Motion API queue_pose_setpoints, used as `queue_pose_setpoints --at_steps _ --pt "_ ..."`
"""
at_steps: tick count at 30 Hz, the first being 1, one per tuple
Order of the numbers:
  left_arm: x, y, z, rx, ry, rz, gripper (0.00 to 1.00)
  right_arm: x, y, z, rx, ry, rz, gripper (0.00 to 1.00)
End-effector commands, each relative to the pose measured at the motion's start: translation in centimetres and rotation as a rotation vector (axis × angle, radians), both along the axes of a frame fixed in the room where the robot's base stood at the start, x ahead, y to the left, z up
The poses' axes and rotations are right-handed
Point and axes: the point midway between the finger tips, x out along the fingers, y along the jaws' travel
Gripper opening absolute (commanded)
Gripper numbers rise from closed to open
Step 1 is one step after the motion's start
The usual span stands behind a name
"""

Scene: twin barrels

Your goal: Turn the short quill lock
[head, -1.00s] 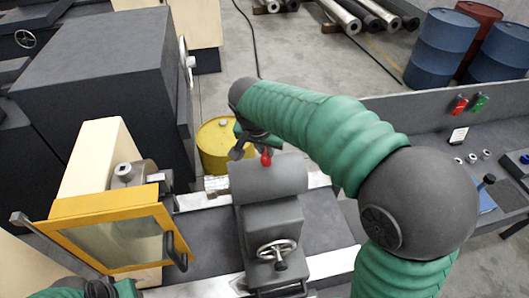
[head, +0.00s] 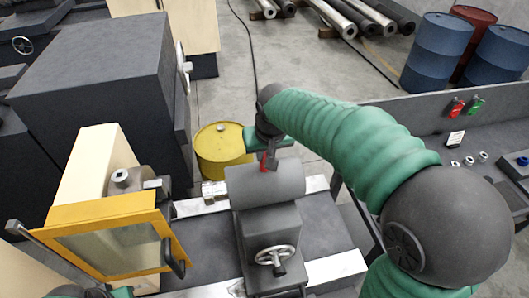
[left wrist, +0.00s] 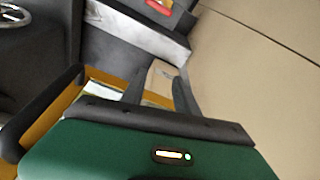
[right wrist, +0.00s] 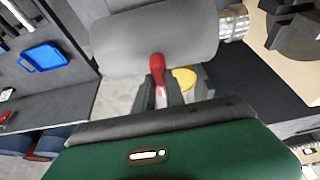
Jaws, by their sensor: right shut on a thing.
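The short quill lock is a small lever with a red knob (head: 264,161) on top of the grey tailstock (head: 282,183). In the right wrist view the red knob (right wrist: 157,64) shows large, in front of the tailstock barrel. My right gripper (head: 270,157) is at the lever, and its fingers (right wrist: 160,92) are shut on the lever just below the knob. The fingers partly hide the lever's stem. My left gripper (left wrist: 160,88) is away from the lock, low by the yellow-framed door, its fingers apart with nothing clearly between them.
The yellow-framed door (head: 160,262) stands open at left. A handwheel (head: 276,256) is on the tailstock's near end. A yellow barrel (head: 222,150) stands on the floor behind.

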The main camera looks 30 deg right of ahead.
Motion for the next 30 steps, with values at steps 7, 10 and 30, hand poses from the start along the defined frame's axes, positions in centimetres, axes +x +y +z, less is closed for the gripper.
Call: queue_pose_setpoints --at_steps 7,10,30 --pt "0.0 0.0 0.0 0.000 0.000 0.000 0.36 0.4 -0.1 0.4 -0.004 -0.016 0.005 0.00" --pt "0.0 0.0 0.0 0.000 0.000 0.000 0.36 0.4 0.0 0.4 -0.003 -0.016 0.005 0.00" --pt "0.0 0.0 -0.8 0.000 0.000 0.000 0.36 -0.9 0.3 2.5 -0.001 -0.011 0.003 0.36"
